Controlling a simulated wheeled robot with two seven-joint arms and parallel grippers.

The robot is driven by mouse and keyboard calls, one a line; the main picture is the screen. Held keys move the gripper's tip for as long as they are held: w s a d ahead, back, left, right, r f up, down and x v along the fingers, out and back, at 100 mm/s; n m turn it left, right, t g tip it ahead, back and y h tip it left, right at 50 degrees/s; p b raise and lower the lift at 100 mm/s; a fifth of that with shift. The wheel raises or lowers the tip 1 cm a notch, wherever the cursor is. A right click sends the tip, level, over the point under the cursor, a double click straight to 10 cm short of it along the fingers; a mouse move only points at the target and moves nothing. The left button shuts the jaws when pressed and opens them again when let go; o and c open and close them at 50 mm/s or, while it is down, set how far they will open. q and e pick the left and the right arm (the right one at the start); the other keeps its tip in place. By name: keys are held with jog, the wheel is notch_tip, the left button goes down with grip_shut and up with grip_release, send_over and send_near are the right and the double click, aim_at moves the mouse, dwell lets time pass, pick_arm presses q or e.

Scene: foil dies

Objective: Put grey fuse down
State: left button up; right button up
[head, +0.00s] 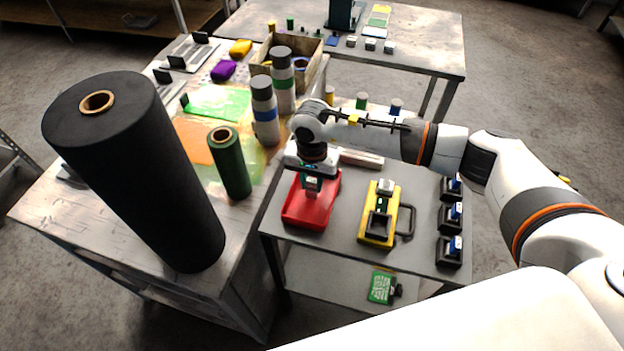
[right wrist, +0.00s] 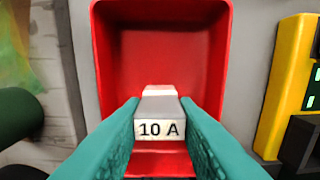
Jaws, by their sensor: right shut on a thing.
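The grey fuse (right wrist: 160,112), marked "10 A", is held between the two teal fingers of my right gripper (right wrist: 160,130) in the right wrist view. In the head view the right gripper (head: 312,182) points down over a red tray (head: 302,215), with the fuse (head: 311,187) at its tips. The fuse is above or inside the tray; whether it touches the tray floor I cannot tell. The red tray (right wrist: 165,50) looks otherwise empty in the wrist view. My left gripper is not in view.
A yellow device (head: 378,228) with a black handle stands right of the tray, and several black holders with blue parts (head: 451,216) line the right edge. A large black roll (head: 135,170) and a green roll (head: 231,165) stand on the left table.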

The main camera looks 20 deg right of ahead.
aim_at(312, 181)
jog(key=shift+s+f, duration=0.1)
jog(key=shift+f, duration=0.3)
jog(key=shift+f+b, duration=0.2)
jog(key=shift+b, duration=0.1)
jog(key=o, duration=1)
jog(key=shift+r, duration=0.1)
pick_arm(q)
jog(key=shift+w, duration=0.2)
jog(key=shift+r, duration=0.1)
pick_arm(e)
jog(key=shift+r+p, duration=0.2)
jog(key=shift+p, duration=0.1)
jog(key=shift+r, duration=0.3)
pick_arm(q)
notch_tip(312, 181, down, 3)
jog(key=b, duration=0.3)
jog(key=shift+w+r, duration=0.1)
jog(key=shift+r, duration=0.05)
pick_arm(e)
notch_tip(312, 181, up, 11)
jog(key=shift+r, duration=0.15)
